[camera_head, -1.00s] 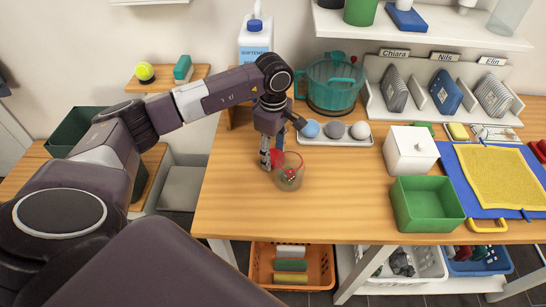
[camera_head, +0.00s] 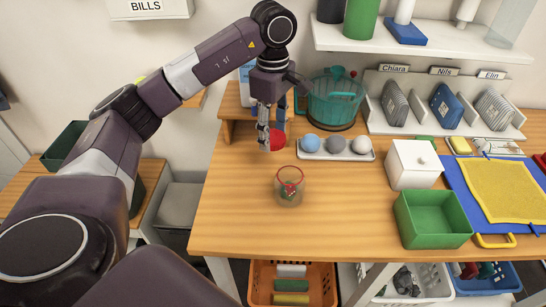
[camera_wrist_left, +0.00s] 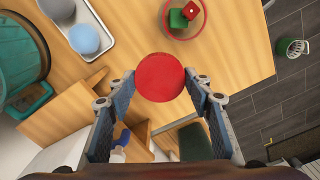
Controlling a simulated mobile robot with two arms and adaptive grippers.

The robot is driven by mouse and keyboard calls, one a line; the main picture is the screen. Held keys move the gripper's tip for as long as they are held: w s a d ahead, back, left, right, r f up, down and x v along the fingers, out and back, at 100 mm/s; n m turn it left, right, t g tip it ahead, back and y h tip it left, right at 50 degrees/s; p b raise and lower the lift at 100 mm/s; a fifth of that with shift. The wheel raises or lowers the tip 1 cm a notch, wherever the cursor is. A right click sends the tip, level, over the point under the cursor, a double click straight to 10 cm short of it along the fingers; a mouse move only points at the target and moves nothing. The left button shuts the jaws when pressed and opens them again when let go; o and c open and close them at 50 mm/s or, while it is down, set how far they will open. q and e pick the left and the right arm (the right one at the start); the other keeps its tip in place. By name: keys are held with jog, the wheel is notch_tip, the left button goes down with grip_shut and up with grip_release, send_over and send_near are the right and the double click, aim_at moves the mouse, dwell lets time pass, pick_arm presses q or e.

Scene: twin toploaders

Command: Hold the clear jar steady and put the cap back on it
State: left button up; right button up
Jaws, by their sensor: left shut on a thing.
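The clear jar (camera_head: 289,197) stands upright on the wooden table with its red-rimmed mouth open. Small green and red pieces lie inside; the wrist view shows the jar (camera_wrist_left: 203,25) from above at the top edge. My left gripper (camera_head: 268,137) is shut on the round red cap (camera_head: 278,140), which also shows between the fingers in the wrist view (camera_wrist_left: 160,77). The cap is apart from the jar, up and to its left in the head view. My right gripper is not in view.
A tray (camera_head: 336,157) with several balls and a teal pitcher (camera_head: 335,108) stand behind the jar. A white lidded box (camera_head: 413,166) and a green bin (camera_head: 435,222) stand to the right. The table around the jar is bare.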

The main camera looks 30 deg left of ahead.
aim_at(273, 137)
pick_arm(q)
notch_tip(273, 137, up, 7)
jog(key=shift+r+p, duration=0.15)
jog(key=shift+p, duration=0.4)
jog(key=s+d+f+m, duration=1)
jog(key=s+d+m, duration=0.3)
jog(key=m, duration=0.5)
jog(key=shift+s+d+f+m, duration=0.25)
jog(key=shift+s+f+m, duration=0.15)
jog(key=shift+s, duration=0.6)
